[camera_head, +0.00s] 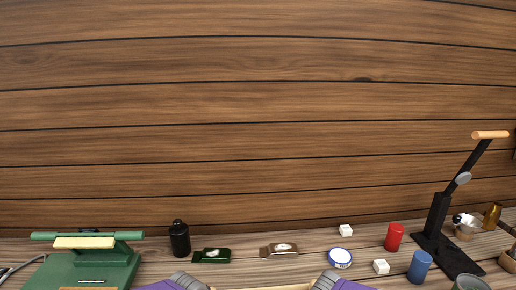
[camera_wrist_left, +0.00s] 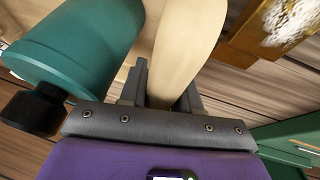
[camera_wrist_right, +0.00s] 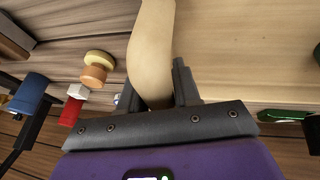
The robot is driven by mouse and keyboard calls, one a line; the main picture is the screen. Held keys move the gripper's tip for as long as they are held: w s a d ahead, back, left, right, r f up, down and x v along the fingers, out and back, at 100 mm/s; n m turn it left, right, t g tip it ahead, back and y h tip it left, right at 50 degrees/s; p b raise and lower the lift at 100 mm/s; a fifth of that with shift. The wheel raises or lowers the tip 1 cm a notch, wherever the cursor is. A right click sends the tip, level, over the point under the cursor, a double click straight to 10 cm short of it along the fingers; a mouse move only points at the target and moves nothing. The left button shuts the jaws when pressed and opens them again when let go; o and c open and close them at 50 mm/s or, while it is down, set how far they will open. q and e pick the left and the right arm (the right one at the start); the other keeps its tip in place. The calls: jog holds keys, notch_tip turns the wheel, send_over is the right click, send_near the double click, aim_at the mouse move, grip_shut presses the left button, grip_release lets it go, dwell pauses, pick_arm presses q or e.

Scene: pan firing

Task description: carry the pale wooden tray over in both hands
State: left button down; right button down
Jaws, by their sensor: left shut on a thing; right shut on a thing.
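The pale wooden tray shows as a thin pale strip (camera_head: 288,287) at the bottom edge of the head view; the rest of it is out of that frame. My left gripper (camera_wrist_left: 165,88) is shut on the tray's thick rounded rim (camera_wrist_left: 185,45). My right gripper (camera_wrist_right: 153,86) is shut on the rim (camera_wrist_right: 152,45) at the other side, and the tray's flat board (camera_wrist_right: 250,55) spreads to the right in the right wrist view. A teal cylinder (camera_wrist_left: 85,40) with a black cap shows beside the left rim; I cannot tell whether it rests on the tray.
A green press-like device (camera_head: 95,268) stands at the left, beside a black bottle (camera_head: 179,239). Green (camera_head: 211,256) and brown (camera_head: 279,250) packets lie mid-table. A red cylinder (camera_head: 394,237), blue cylinder (camera_head: 420,267) and black lamp-like stand (camera_head: 440,225) are at the right. A plank wall closes the back.

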pick_arm(q)
jog(key=shift+r, duration=0.1)
pick_arm(e)
jog(key=shift+r, duration=0.1)
pick_arm(q)
jog(key=c, duration=1)
grip_release()
pick_arm(e)
jog(key=c, duration=1)
grip_release()
pick_arm(q)
jog(key=shift+o, duration=0.2)
pick_arm(e)
jog(key=shift+o, duration=0.2)
pick_arm(q)
jog(key=o, duration=0.6)
jog(key=shift+c, duration=0.2)
pick_arm(e)
jog(key=o, duration=0.6)
jog(key=shift+c, duration=0.2)
pick_arm(q)
jog(key=o, duration=0.4)
pick_arm(e)
jog(key=o, duration=0.4)
